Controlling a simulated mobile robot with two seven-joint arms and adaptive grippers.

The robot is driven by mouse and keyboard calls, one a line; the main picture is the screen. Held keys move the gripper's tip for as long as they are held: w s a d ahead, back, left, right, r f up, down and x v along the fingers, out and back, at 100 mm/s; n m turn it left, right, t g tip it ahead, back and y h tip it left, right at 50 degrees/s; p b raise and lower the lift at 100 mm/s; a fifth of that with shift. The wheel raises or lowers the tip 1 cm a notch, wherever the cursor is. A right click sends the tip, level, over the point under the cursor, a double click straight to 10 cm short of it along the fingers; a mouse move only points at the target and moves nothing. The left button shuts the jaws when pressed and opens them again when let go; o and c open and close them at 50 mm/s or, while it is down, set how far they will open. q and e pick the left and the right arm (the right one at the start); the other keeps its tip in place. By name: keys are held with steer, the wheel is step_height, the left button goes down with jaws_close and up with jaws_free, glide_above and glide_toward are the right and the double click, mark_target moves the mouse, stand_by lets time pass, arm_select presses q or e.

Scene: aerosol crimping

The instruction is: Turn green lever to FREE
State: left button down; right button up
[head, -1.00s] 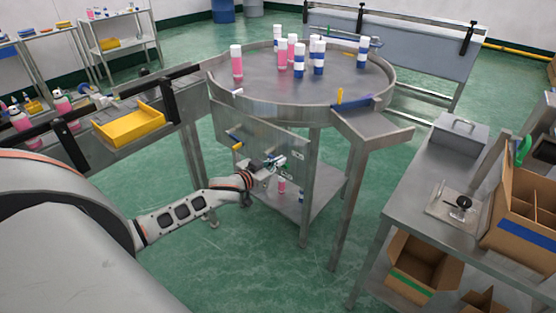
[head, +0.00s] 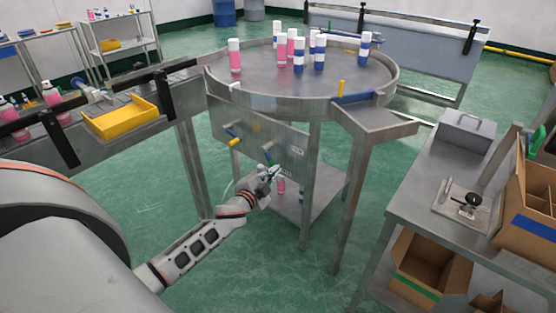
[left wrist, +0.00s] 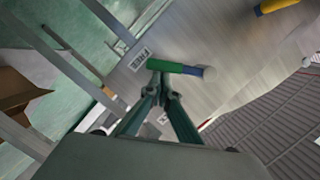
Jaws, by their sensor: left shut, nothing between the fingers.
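The green lever (left wrist: 168,66) shows in the left wrist view on a grey metal panel (left wrist: 225,40). Its green end points left, towards a white label reading FREE (left wrist: 139,58), and its blue part is at the right. In the head view the lever is hard to make out on the panel (head: 290,140) below the round table. My left gripper (head: 277,172) is low in front of that panel. In the left wrist view its fingertips (left wrist: 160,86) are together and empty, just below the lever; contact cannot be told. My right gripper is in neither view.
A yellow-handled lever (head: 236,142) is on the same panel, to the left. The round table (head: 250,90) carries several pink and blue cans. A yellow tray (head: 122,120) is at the left. A steel bench (head: 425,200) with cardboard boxes stands at the right.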

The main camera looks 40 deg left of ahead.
arm_select(q)
steer(key=a+f+m+b, duration=0.1)
steer(key=m+b, duration=0.1)
steer(key=a+f+m+t+b, duration=0.1)
steer(key=m+b, duration=0.1)
steer(key=a+f+m+y+b, duration=0.1)
steer(key=m+b, duration=0.1)
steer(key=b, duration=0.1)
steer(key=shift+w+a+t, duration=0.2)
steer(key=shift+a+t, duration=0.1)
steer(key=shift+a, duration=0.1)
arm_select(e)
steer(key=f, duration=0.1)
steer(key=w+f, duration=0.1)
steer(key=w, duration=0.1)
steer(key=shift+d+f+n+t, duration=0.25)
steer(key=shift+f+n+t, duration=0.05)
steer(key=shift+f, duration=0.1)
arm_select(q)
steer(key=shift+r, duration=0.1)
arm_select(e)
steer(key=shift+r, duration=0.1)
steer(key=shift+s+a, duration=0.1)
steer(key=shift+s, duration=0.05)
arm_select(q)
steer(key=shift+d, duration=0.1)
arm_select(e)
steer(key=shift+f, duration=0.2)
